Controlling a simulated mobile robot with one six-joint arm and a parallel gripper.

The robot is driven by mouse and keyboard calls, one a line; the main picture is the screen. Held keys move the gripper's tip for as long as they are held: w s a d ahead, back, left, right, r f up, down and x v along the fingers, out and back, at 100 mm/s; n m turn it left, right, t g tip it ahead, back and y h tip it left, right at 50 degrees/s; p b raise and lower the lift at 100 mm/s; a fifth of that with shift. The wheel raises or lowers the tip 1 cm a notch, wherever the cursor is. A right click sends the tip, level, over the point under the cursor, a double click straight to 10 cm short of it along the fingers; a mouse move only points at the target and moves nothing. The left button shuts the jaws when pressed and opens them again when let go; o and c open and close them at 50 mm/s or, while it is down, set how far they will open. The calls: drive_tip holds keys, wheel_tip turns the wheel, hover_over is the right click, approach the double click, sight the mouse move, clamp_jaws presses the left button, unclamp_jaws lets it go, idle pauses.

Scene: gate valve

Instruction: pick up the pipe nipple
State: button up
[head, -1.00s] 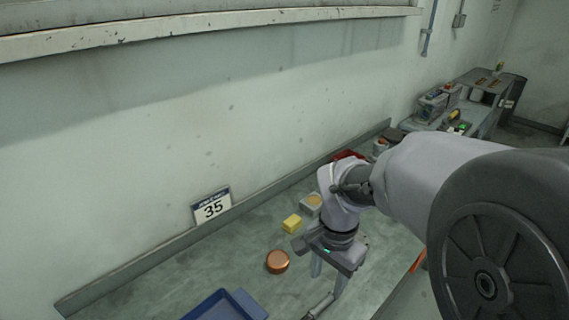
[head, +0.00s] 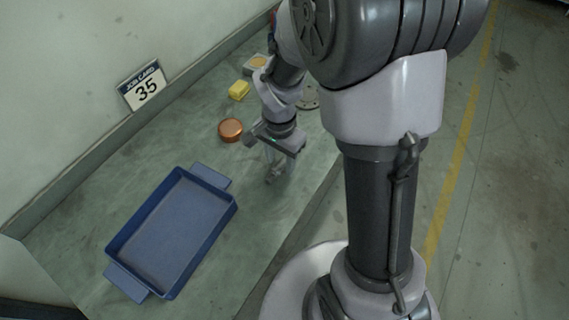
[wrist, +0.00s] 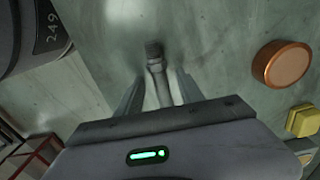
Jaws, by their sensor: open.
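The pipe nipple (wrist: 153,52) is a short grey metal tube with a darker threaded end. In the wrist view it lies on the bench, its near part between my two fingers and its threaded end beyond them. My gripper (wrist: 160,80) is open, with one finger on each side of the nipple and small gaps visible. In the head view my gripper (head: 272,165) points down at the bench, and the nipple (head: 276,175) shows only as a small grey piece at the fingertips. I cannot tell the exact fingertip height.
A blue tray (head: 225,215) lies to the left on the bench (head: 75,220). A copper-coloured round cap (head: 230,130) is close to my gripper. A yellow block (head: 239,90) and a job card (head: 143,85) are farther back. The bench's front edge is to the right.

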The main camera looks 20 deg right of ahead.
drive_tip(key=shift+f, duration=0.45)
drive_tip(key=shift+r, duration=0.15)
drive_tip(key=shift+c, duration=0.9)
clamp_jaws()
